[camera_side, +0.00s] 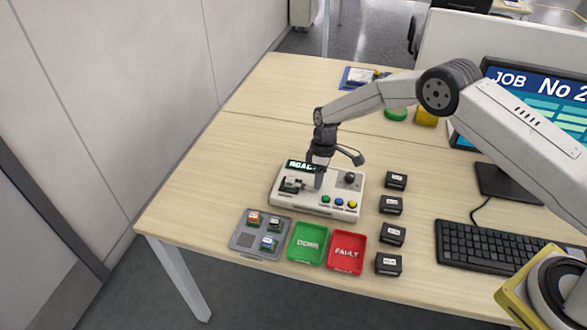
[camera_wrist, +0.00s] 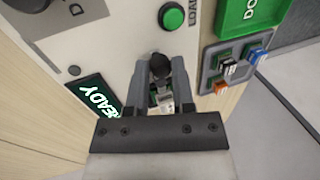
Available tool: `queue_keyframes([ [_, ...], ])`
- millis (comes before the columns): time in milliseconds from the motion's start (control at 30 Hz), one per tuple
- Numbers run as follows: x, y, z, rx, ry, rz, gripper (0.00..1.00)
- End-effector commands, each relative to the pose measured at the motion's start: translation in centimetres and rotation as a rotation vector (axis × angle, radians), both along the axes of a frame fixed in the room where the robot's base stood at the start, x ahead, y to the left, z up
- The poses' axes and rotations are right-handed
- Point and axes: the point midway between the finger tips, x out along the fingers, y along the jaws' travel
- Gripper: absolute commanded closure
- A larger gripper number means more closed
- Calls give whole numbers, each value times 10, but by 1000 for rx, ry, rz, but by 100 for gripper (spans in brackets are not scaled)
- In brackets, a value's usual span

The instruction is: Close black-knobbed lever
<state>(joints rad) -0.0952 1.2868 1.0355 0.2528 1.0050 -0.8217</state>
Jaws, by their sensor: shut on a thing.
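The white test box (camera_side: 282,201) stands on the desk, its small screen (camera_side: 300,166) reading READY. The black-knobbed lever shows in the wrist view as a dark knob (camera_wrist: 160,66) between my fingers. My gripper (camera_wrist: 162,80) is shut on that knob; in the side view my gripper (camera_side: 318,184) points down over the box. A dark socket part (camera_side: 290,185) sits just left of my fingers, with a pale, partly hidden piece (camera_wrist: 162,101) showing below the knob in the wrist view. My fingers hide most of the lever, so its exact angle is unclear.
A grey chip tray (camera_side: 243,240), green DONE tray (camera_side: 294,255) and red FAULT tray (camera_side: 346,269) lie in front. Several black blocks (camera_side: 391,205) stand right; desk left is clear.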

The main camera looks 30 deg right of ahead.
Motion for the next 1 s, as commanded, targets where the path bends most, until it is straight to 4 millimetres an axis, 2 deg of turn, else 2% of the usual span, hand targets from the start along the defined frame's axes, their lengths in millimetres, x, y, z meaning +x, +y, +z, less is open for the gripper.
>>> queue_keyframes([
  [533,2,-1,1,0,-3,41,100],
  [567,2,-1,1,0,-3,41,67],
  [600,2,-1,1,0,-3,41,54],
  [667,2,-1,1,0,-3,40,35],
  [1000,2,-1,1,0,-1,39,35],
])
